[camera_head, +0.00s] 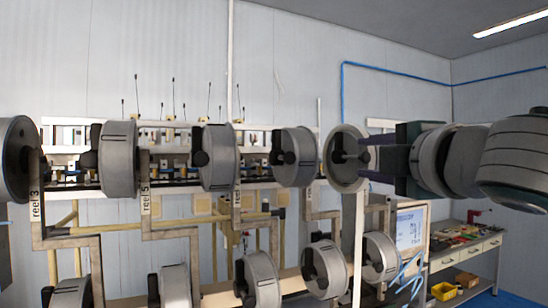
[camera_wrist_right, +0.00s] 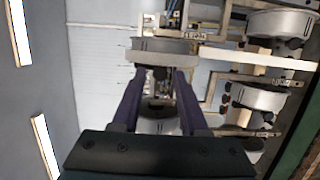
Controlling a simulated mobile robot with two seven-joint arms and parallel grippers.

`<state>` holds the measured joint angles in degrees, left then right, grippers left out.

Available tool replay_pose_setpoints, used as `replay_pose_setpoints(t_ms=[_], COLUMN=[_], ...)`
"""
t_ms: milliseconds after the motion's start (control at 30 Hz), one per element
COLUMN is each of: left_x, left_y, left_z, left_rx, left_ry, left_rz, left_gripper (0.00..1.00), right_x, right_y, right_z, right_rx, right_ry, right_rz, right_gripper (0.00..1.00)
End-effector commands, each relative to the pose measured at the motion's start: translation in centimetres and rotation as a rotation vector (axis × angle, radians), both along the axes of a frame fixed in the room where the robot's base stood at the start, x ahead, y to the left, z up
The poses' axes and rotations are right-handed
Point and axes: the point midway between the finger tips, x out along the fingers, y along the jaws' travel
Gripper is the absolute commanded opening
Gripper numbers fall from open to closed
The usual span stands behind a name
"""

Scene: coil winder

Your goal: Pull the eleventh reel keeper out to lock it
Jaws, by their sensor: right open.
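My right gripper (camera_head: 378,156) comes in from the right, level with the rightmost upper reel (camera_head: 335,170). This grey reel has a dark keeper (camera_head: 350,156) at its hub, facing the gripper. No readable label marks it as the eleventh. In the right wrist view, the two purple fingers (camera_wrist_right: 158,76) are spread apart, with a grey reel (camera_wrist_right: 165,45) just beyond their tips. Dark parts show between the fingers, but I cannot tell whether they touch the keeper. The keeper's own position, in or out, is unclear. My left gripper is not in view.
More upper reels (camera_head: 219,158) stand in a row to the left, with lower reels (camera_head: 325,268) beneath on bent brackets. Labels "reel 3" (camera_head: 36,205) and "reel 5" (camera_head: 146,197) are readable. A workbench (camera_head: 465,250) and a screen (camera_head: 410,228) stand at the right.

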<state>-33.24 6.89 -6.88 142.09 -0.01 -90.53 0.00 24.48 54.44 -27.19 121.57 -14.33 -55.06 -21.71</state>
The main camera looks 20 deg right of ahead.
Motion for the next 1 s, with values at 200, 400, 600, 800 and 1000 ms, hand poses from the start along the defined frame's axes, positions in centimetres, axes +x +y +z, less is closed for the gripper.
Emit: replay_pose_setpoints(t_ms=[200, 400, 600, 800, 1000], left_x=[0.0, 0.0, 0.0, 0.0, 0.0], left_y=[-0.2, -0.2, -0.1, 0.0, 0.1], left_z=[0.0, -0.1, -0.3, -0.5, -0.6], left_rx=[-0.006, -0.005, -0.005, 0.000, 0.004], left_ry=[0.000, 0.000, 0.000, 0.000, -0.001], left_rz=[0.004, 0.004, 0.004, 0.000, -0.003], left_gripper=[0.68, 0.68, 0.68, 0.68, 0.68], right_x=[-0.6, -2.3, -4.1, -5.8, -7.0], right_y=[0.1, 0.5, 0.8, 1.2, 1.5], right_z=[-0.1, -0.1, -0.1, -0.1, -0.1], right_rx=[0.000, -0.001, -0.001, -0.001, 0.000], right_ry=[0.001, 0.002, 0.001, 0.002, 0.001], right_rz=[0.000, 0.002, 0.001, 0.002, 0.002], right_gripper=[0.44, 0.44, 0.44, 0.44, 0.44])
